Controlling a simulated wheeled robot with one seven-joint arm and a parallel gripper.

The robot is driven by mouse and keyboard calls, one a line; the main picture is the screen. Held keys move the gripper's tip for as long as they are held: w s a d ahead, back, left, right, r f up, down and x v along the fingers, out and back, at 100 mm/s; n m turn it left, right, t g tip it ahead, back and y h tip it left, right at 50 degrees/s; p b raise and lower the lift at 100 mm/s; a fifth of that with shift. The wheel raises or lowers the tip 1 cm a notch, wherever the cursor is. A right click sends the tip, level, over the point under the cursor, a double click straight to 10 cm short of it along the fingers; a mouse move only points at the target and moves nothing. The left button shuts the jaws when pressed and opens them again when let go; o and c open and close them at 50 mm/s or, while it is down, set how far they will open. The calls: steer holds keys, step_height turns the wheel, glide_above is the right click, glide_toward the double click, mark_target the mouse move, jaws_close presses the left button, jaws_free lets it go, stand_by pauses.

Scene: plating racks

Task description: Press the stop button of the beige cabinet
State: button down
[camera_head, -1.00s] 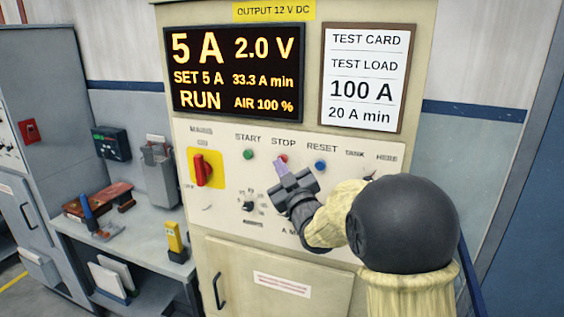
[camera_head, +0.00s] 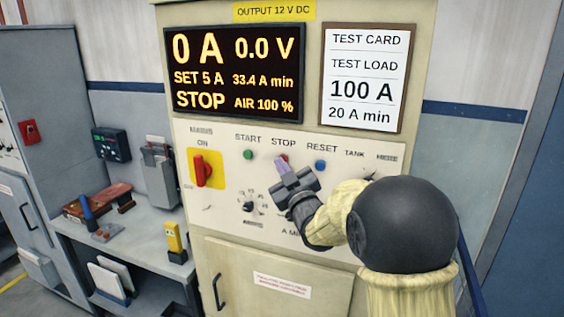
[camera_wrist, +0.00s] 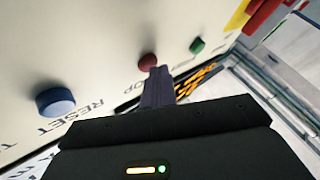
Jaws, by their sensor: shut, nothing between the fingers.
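The beige cabinet (camera_head: 225,225) stands in front of me. Its red stop button (camera_head: 284,157) sits under the STOP label, between the green start button (camera_head: 248,155) and the blue reset button (camera_head: 320,165). My gripper (camera_head: 281,165) is shut and empty, its purple-grey fingertips at the stop button. In the wrist view the fingertips (camera_wrist: 158,75) reach the lower edge of the red stop button (camera_wrist: 147,61); I cannot tell whether they still touch it. The display (camera_head: 236,73) reads 0 A, 0.0 V, SET 5 A, 33.4 A min, STOP, AIR 100 %.
A red mains switch (camera_head: 203,170) on a yellow plate is left of the buttons. A dial (camera_head: 248,207) lies below them. A framed test card (camera_head: 366,77) hangs at upper right. A side bench (camera_head: 75,232) with several tools stands at left.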

steer(key=shift+s, duration=0.1)
steer(key=shift+s+a+b, duration=0.3)
steer(key=shift+s+b, duration=0.5)
steer(key=shift+f, duration=0.1)
steer(key=s+b, duration=0.1)
steer(key=s+a+b, duration=0.1)
steer(key=s, duration=0.1)
steer(key=s+b, duration=0.1)
steer(key=shift+s+a, duration=0.35)
